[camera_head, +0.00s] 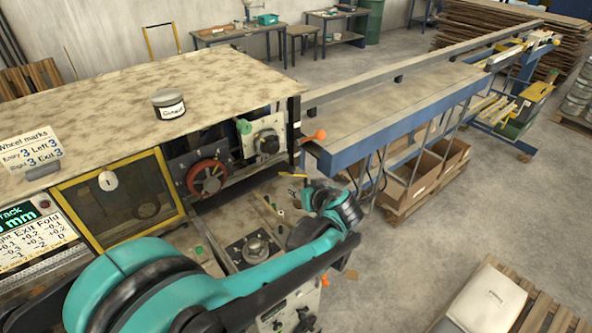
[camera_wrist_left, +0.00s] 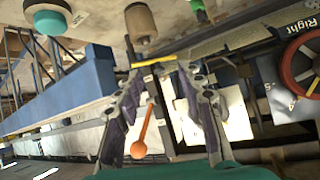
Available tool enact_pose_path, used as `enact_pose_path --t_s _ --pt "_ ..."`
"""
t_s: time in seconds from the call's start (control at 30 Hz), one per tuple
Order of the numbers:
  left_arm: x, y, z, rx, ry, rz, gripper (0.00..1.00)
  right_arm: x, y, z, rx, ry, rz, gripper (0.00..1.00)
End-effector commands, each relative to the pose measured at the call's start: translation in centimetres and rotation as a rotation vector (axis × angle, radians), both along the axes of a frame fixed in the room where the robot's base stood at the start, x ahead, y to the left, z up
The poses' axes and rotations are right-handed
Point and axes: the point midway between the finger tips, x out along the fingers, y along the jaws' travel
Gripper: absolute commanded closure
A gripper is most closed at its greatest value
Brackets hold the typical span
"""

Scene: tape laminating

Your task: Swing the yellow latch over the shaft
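The yellow latch (camera_wrist_left: 153,63) shows in the left wrist view as a short bar lying crosswise at the fingertips of my left gripper (camera_wrist_left: 159,74). The two fingers stand wide apart, one near each end of the bar; I cannot tell whether they touch it. A tan roller-like cylinder (camera_wrist_left: 141,20) with a grey end, perhaps the shaft, lies just beyond the latch. In the head view a small yellow piece (camera_head: 292,175), likely the latch, shows left of my left wrist. My arm hides part of the area there. My right gripper is in neither view.
A red handwheel (camera_head: 206,178) and an orange-knobbed lever (camera_head: 318,135) are on the machine close by. An orange knob (camera_wrist_left: 138,149) shows between the fingers in the wrist view. A blue-edged conveyor table (camera_head: 345,160) extends to the right.

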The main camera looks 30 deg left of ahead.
Motion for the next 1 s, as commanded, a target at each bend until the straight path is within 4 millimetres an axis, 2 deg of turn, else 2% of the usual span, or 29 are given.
enact_pose_path --t_s 0.03,0.1,0.2,0.37,0.73,1.0 --pt "1.5 0.4 0.0 0.022 -0.045 0.036 0.61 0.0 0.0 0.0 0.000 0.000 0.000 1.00" --pt "2.8 0.9 0.1 0.047 -0.105 0.079 0.61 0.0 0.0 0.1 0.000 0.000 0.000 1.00" --pt "4.0 1.2 0.3 0.070 -0.165 0.116 0.61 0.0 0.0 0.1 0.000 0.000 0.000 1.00" --pt "5.0 2.1 0.0 0.081 -0.200 0.138 0.61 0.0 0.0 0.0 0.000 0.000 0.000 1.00" --pt "8.0 6.5 -2.2 0.080 -0.199 0.137 0.61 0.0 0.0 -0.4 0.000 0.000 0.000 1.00" --pt "8.6 7.4 -2.6 0.080 -0.199 0.135 0.61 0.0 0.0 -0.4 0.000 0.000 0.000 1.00"
